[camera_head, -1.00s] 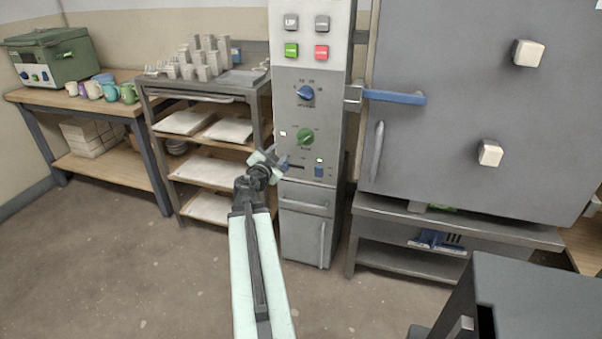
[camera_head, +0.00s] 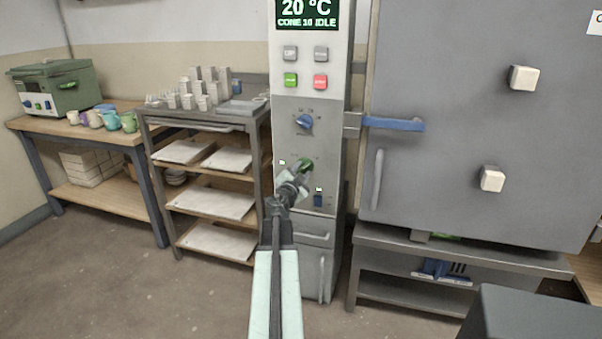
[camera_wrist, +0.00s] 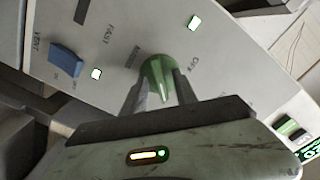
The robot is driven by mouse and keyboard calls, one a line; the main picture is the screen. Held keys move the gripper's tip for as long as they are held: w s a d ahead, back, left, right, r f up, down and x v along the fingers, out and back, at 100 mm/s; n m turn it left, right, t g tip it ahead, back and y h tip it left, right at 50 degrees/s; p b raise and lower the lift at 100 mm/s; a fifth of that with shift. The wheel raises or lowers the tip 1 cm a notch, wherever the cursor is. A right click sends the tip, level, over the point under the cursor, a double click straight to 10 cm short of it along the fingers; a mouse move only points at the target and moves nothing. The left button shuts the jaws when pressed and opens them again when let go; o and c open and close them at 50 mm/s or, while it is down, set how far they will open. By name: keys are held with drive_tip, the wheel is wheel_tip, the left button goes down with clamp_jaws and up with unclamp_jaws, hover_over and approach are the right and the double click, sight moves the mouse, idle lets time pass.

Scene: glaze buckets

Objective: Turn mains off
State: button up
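The control panel (camera_head: 285,140) is a tall grey column. A green knob (camera_head: 306,165) sits on its lower part, partly hidden by my gripper (camera_head: 300,178). In the wrist view the green knob (camera_wrist: 158,72) lies between the tips of my gripper (camera_wrist: 157,92). The fingers stand apart, one on each side of it; a firm grip on it is not visible. A label right of the knob reads OFF; another, farther left, reads FAST. No label that clearly reads "mains" is legible. A blue knob (camera_head: 304,122) sits higher on the panel.
A blue rocker switch (camera_head: 318,200) sits below the knob, beside a VENT label in the wrist view. Green (camera_head: 290,80) and red (camera_head: 320,82) buttons are above. A shelf rack (camera_head: 258,170) stands left.

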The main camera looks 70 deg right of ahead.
clamp_jaws()
drive_tip(key=shift+a, duration=0.15)
drive_tip(key=shift+n, duration=0.3)
drive_tip(key=n, duration=0.8)
drive_tip(key=shift+n, duration=0.4)
drive_tip(key=n, duration=0.4)
drive_tip(key=shift+n, duration=2.2)
